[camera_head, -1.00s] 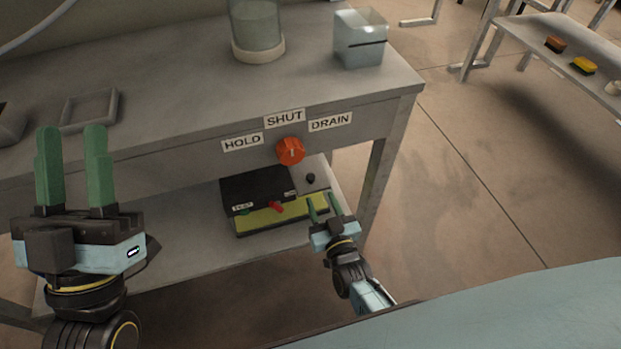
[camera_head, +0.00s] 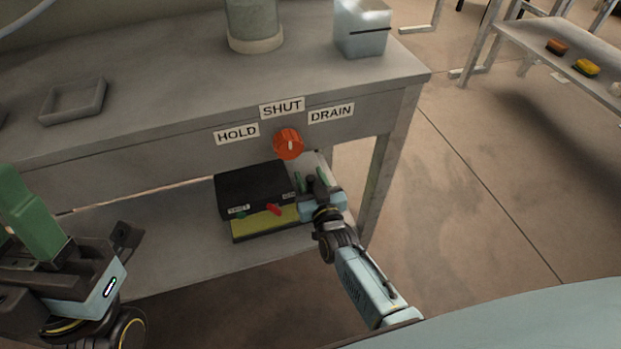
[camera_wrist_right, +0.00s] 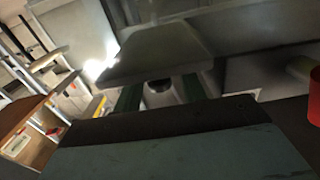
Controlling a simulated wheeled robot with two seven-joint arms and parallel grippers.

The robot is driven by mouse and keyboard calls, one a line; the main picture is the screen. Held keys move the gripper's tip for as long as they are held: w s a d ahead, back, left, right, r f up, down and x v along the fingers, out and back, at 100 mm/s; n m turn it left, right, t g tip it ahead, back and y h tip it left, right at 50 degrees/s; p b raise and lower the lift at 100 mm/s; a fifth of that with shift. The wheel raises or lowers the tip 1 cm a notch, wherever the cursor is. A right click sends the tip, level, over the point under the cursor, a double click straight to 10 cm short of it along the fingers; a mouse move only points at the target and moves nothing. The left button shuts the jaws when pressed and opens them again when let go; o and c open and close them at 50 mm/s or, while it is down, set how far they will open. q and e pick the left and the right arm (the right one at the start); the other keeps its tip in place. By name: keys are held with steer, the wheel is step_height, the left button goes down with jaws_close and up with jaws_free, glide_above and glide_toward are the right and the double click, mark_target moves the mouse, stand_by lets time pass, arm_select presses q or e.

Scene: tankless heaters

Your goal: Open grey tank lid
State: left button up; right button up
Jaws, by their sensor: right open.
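A pale grey piece (camera_head: 318,161) with a dark round knob is on the lower shelf, right of a black box (camera_head: 252,187); it looks like the grey tank lid, mostly hidden by my right gripper. My right gripper (camera_head: 310,180) is open there, its green fingers pointing at the piece. In the right wrist view the dark knob (camera_wrist_right: 158,85) shows between the fingers (camera_wrist_right: 160,92); I cannot tell whether they touch it. My left gripper (camera_head: 38,225) is at the lower left, away from the shelf; its fingers overlap in the view.
An orange dial (camera_head: 288,144) is on the bench front under the SHUT label, between HOLD and DRAIN. A grey tray (camera_head: 73,100), a glass cylinder (camera_head: 253,22) and a grey box (camera_head: 361,30) stand on the bench top.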

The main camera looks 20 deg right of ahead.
steer(key=shift+c, duration=0.4)
jaws_close()
